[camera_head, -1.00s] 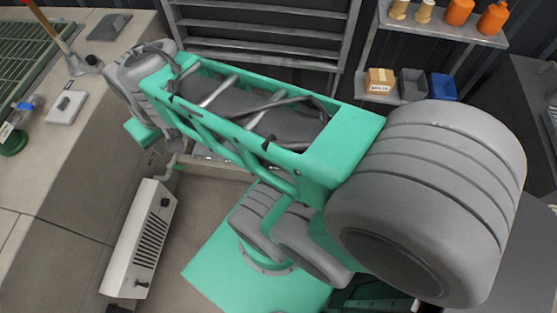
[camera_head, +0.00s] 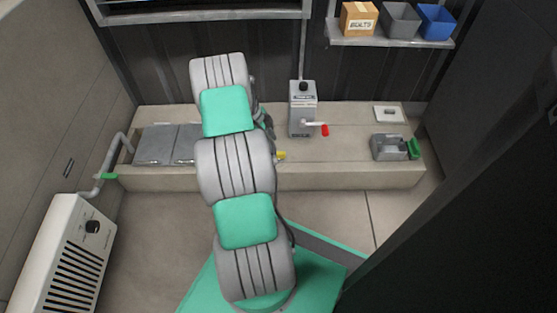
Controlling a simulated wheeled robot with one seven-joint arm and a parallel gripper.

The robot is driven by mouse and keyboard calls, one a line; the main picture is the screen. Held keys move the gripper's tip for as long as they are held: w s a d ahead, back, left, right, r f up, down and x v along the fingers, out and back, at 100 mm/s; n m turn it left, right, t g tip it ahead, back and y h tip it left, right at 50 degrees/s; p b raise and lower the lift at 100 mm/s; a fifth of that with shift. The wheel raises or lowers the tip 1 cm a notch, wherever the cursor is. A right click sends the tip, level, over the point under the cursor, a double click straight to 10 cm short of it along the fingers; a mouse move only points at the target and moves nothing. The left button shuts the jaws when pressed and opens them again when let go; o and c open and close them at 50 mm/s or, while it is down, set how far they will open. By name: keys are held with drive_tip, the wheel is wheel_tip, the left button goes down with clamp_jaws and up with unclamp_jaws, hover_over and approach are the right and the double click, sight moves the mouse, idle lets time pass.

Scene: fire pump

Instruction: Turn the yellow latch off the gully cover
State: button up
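The gully cover (camera_head: 155,145) looks like grey flat plates set in the left part of the low concrete ledge at the back. My arm crosses in front of its right end and hides that part. A small yellow piece (camera_head: 281,155) shows just right of my arm, on the ledge. It may be the yellow latch, but most of it is hidden, so I cannot tell its angle. My arm reaches away over the ledge. My gripper is hidden behind my arm links; only dark parts show beside the arm.
A grey box with a red-handled lever (camera_head: 325,130) stands on the ledge right of my arm. A grey block with a green part (camera_head: 414,149) lies farther right. A white louvred heater (camera_head: 65,255) stands at left. A shelf (camera_head: 390,42) holds a box and bins.

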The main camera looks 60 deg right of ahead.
sight(279, 152)
drive_tip(key=b+x, duration=0.3)
drive_tip(key=x, duration=0.4)
drive_tip(key=shift+c, duration=0.6)
drive_tip(key=c, duration=0.7)
clamp_jaws()
drive_tip(key=shift+d, duration=0.1)
